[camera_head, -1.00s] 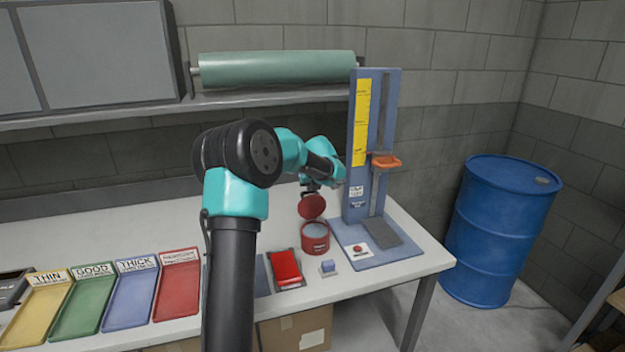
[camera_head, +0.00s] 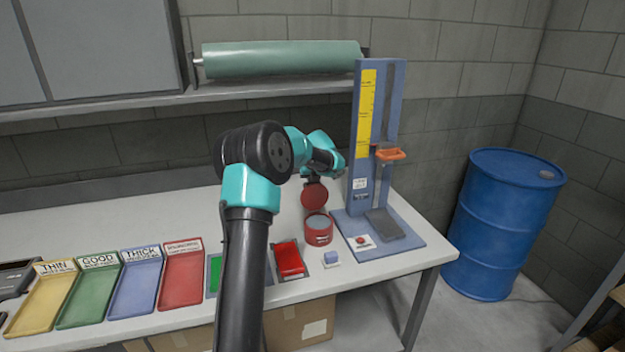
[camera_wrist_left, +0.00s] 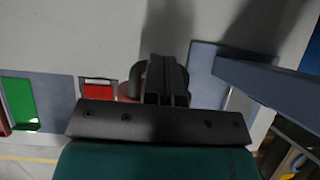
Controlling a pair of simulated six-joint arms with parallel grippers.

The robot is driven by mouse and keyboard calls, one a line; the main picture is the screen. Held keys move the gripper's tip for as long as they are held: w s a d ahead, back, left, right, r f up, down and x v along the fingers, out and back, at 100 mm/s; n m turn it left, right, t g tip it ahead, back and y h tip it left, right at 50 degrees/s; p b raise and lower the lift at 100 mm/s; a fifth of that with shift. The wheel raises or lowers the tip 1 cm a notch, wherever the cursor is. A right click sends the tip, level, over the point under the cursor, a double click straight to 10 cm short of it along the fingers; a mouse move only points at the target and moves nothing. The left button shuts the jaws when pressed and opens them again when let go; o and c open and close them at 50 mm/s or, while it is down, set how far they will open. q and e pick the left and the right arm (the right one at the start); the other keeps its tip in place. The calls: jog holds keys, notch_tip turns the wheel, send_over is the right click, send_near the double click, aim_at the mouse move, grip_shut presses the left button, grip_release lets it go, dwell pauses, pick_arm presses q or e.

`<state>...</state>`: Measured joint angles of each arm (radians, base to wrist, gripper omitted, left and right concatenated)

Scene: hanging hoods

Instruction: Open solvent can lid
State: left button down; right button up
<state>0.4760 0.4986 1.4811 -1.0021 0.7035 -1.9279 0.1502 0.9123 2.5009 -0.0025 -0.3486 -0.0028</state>
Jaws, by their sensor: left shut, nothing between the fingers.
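The red solvent can (camera_head: 318,231) stands on the table in front of the blue stand, its grey round opening showing. Its round red lid (camera_head: 313,197) is tilted up at the back edge of the can, face toward the head camera. My left gripper (camera_head: 312,179) is just behind and above the lid's top edge; whether it touches the lid I cannot tell. In the left wrist view my left gripper (camera_wrist_left: 166,95) is shut and empty, hiding most of the can; a little red shows beside the fingers. My right gripper is not in view.
The blue measuring stand (camera_head: 362,150) with an orange bracket (camera_head: 390,154) rises close right of the can. Labelled trays (camera_head: 183,275) line the left. A blue drum (camera_head: 502,225) stands right of the table.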

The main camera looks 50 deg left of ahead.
pick_arm(q)
jog(key=shift+a, duration=0.15)
jog(key=a+r+v, duration=0.1)
jog(key=v, duration=0.8)
jog(key=shift+w+r, duration=0.25)
jog(key=shift+d, duration=0.1)
dwell(0.3)
